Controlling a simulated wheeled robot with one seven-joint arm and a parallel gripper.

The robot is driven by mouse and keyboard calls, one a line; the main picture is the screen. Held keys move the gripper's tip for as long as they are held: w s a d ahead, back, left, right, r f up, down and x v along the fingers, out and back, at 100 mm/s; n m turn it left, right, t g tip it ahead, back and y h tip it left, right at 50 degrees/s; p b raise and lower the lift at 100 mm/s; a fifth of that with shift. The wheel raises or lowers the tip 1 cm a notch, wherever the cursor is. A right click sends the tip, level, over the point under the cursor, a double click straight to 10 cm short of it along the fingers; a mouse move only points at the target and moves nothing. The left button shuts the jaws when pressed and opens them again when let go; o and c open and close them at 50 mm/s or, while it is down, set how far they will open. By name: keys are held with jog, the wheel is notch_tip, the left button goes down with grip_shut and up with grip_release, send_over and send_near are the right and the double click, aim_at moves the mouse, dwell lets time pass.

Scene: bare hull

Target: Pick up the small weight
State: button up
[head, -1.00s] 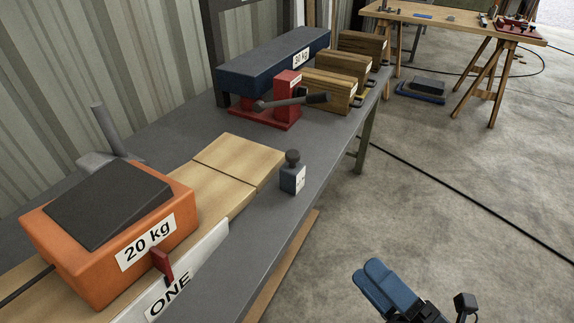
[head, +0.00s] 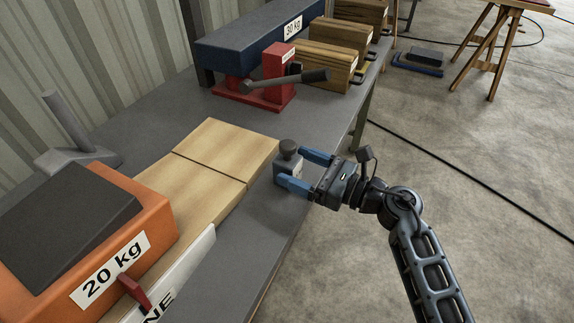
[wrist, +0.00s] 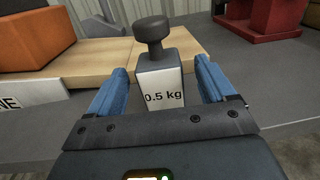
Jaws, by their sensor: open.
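The small weight (head: 289,158) is a grey block with a dark round knob on top. It stands upright on the grey bench near its front edge, beside the wooden boards. In the wrist view the weight (wrist: 160,78) shows a white label reading 0.5 kg. My gripper (head: 297,170) is open, with its blue fingers reaching toward the weight from the right. In the wrist view the fingers of my gripper (wrist: 162,80) are on either side of the weight, with a gap on both sides. The lower part of the weight is hidden by my gripper there.
An orange 20 kg block (head: 95,240) sits at the left on wooden boards (head: 205,190). A red clamp with a lever (head: 275,85) and a blue 30 kg block (head: 240,45) stand behind. Wooden blocks (head: 325,70) are farther back.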

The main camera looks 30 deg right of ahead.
aim_at(278, 157)
jog(key=x, duration=0.5)
jog(key=shift+c, duration=0.3)
jog(key=c, duration=1.3)
jog(key=shift+c, duration=0.5)
jog(key=shift+r, duration=0.15)
